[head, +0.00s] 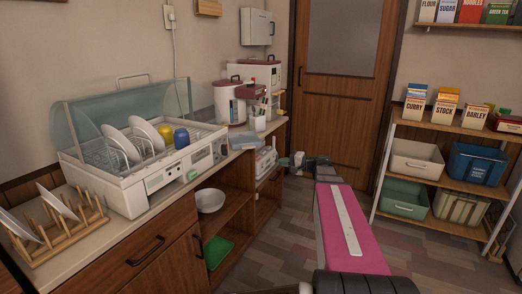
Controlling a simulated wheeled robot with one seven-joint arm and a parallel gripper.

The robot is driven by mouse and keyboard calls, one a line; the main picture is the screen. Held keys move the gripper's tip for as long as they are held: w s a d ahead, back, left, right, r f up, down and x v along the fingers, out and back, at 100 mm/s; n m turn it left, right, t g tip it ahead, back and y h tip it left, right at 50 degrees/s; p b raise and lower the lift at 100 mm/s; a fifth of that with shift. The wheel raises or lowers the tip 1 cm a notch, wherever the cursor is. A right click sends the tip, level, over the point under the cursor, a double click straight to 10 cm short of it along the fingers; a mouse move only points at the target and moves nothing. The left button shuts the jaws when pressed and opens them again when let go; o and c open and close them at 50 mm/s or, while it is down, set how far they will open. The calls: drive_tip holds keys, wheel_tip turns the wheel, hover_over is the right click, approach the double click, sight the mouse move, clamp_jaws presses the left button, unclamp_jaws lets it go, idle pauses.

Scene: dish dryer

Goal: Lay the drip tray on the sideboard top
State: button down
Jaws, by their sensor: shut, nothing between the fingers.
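The sideboard (165,265) runs along the left wall, with a pale top and a wooden front. A white dish dryer (150,193) with a raised clear lid stands on the top. I cannot say for certain which thing is the drip tray. A small green tab (192,175) shows low on the dryer's front, and a flat green tray-like thing (218,251) lies in the sideboard's open lower compartment. My gripper (286,162) is at the far end of my pink arm, right of the sideboard and apart from both. It is small in view, shut and empty.
Plates and cups stand in the dryer. A wooden plate rack (60,232) is left of it; canisters (230,102) and a cup stand behind. A white bowl (209,200) sits in the open compartment. A shelf unit (448,182) with bins is at right. Floor between is clear.

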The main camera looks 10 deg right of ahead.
wheel_tip(320, 180, up, 3)
drive_tip(key=w+d+t, duration=0.1)
drive_tip(key=d, duration=0.1)
approach(247, 145)
drive_tip(key=w+a, duration=0.1)
drive_tip(key=w+a+f, duration=0.1)
drive_tip(key=shift+w+f+m+y, duration=0.15)
drive_tip(key=shift+w+m+y, duration=0.15)
drive_tip(key=shift+y, duration=0.1)
drive_tip(key=x, duration=0.9)
drive_tip(key=shift+w+a, duration=0.15)
drive_tip(key=shift+w, duration=0.15)
drive_tip(key=shift+s, duration=0.1)
